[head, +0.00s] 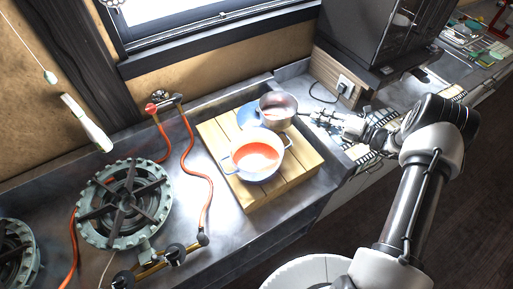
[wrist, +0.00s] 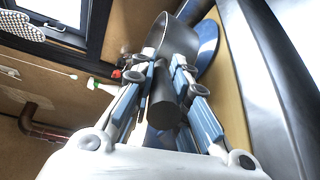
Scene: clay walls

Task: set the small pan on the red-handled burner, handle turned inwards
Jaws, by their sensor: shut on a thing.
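The small grey pan (head: 278,112) is at the back right of the wooden board, overlapping a blue disc (head: 247,116). I cannot tell whether it rests or is slightly raised. It looks upright, its handle pointing right. My gripper (head: 316,117) is shut on that handle; in the wrist view the dark handle (wrist: 164,100) runs between the fingers (wrist: 165,88), with the pan's body (wrist: 180,42) beyond. A round grey-green burner (head: 126,204) stands left on the counter, bare on top. A red-handled valve (head: 151,108) sits behind it with orange hoses.
A white pot of orange-red soup (head: 257,157) stands on the wooden board (head: 262,196), just in front of the pan. A second burner (head: 14,254) is cut off at the left edge. A pipe with black knobs (head: 175,253) and an orange hose (head: 207,190) lie between burner and board.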

